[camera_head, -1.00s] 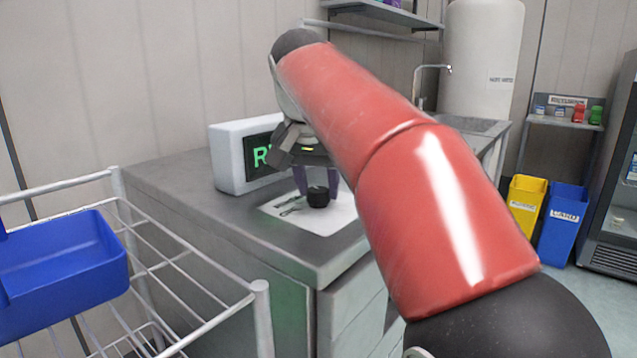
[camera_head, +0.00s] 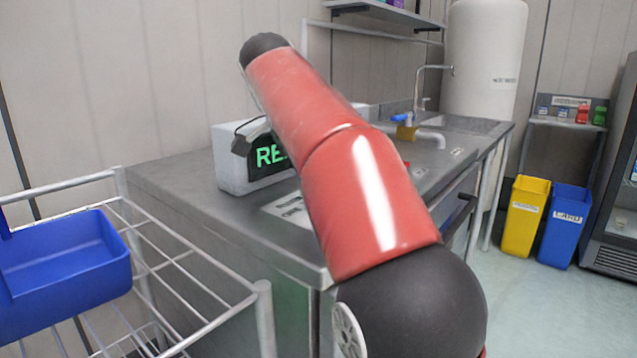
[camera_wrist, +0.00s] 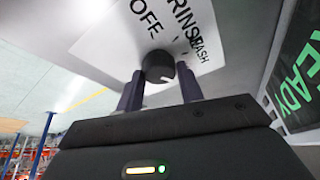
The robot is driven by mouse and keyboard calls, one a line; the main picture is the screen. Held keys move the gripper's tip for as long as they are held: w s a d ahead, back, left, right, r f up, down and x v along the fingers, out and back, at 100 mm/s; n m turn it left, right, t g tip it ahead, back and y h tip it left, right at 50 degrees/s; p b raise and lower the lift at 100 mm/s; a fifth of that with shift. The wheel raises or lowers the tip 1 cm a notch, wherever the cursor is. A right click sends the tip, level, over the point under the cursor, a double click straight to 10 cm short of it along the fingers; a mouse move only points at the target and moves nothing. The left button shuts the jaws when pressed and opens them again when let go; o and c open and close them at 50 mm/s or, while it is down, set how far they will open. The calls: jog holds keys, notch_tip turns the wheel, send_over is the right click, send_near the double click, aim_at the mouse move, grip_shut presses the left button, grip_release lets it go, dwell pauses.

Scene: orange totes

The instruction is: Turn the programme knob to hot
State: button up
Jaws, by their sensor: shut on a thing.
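The programme knob (camera_wrist: 158,66) is a small black round knob on a white label plate (camera_wrist: 105,42), seen in the wrist view. The plate reads "OFF", "RINSE" and what looks like "WASH"; no "hot" mark is visible. A short white mark shows on the knob, but I cannot tell which label it points to. My gripper (camera_wrist: 160,80) has one dark finger on each side of the knob and is shut on it. In the head view my red arm hides the gripper and knob; only the left part of the label plate (camera_head: 288,208) shows on the steel counter.
A white display box (camera_head: 232,168) with green letters stands behind the plate; in the wrist view its screen (camera_wrist: 300,85) reads "READY". A white wire rack with a blue bin (camera_head: 65,262) is at the left. A sink with a tap (camera_head: 420,85) lies beyond my arm.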

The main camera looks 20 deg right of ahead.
jog(key=shift+f+m, duration=0.15)
jog(key=shift+m, duration=0.15)
jog(key=o, duration=1)
